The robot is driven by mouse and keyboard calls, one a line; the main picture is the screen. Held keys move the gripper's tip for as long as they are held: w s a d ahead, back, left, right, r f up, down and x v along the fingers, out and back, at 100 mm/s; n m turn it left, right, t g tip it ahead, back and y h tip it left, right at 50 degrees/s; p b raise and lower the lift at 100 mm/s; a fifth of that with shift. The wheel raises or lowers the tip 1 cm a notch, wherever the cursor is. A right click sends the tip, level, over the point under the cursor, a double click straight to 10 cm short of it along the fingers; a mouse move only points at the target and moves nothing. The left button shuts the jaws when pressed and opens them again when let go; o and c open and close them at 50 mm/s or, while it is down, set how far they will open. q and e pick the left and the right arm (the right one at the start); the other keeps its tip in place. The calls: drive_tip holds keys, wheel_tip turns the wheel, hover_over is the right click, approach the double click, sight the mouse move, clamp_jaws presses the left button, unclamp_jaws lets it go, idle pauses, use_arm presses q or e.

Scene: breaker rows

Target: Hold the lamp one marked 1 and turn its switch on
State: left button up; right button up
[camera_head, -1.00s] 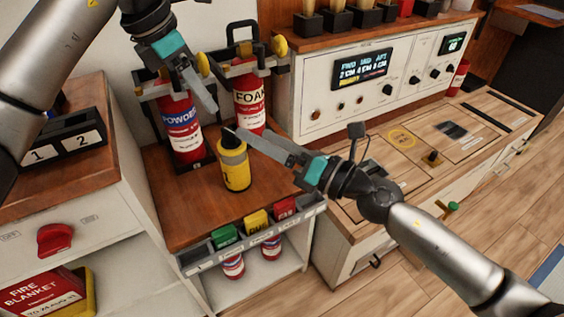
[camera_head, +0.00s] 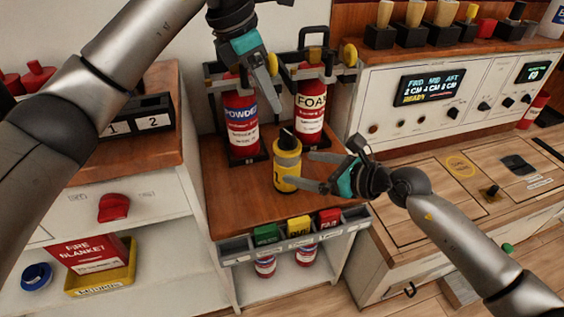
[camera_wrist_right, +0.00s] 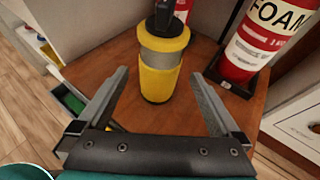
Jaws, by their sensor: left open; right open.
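The lamp (camera_head: 287,160) is a yellow cylinder with a grey band and a dark top. It stands upright on the brown wooden shelf top, in front of the extinguishers; its marking is too small to read surely. My right gripper (camera_head: 297,169) is open, with its fingers spread on either side of the lamp. In the right wrist view the lamp (camera_wrist_right: 160,78) stands between the two open fingertips, with gaps on both sides. My left gripper (camera_head: 275,95) is open, above and slightly left of the lamp, pointing down. I cannot make out the lamp's switch.
Red extinguishers marked POWDER (camera_head: 241,125) and FOAM (camera_head: 311,108) stand behind the lamp. A bin row with green, yellow and red items (camera_head: 297,229) lines the shelf front. A black holder marked 1 and 2 (camera_head: 140,117) is at left, a control panel (camera_head: 440,90) at right.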

sight(279, 163)
drive_tip(key=x, duration=0.8)
drive_tip(key=shift+w+a, duration=0.15)
clamp_jaws()
idle(0.7)
use_arm(q)
drive_tip(key=shift+c, duration=0.2)
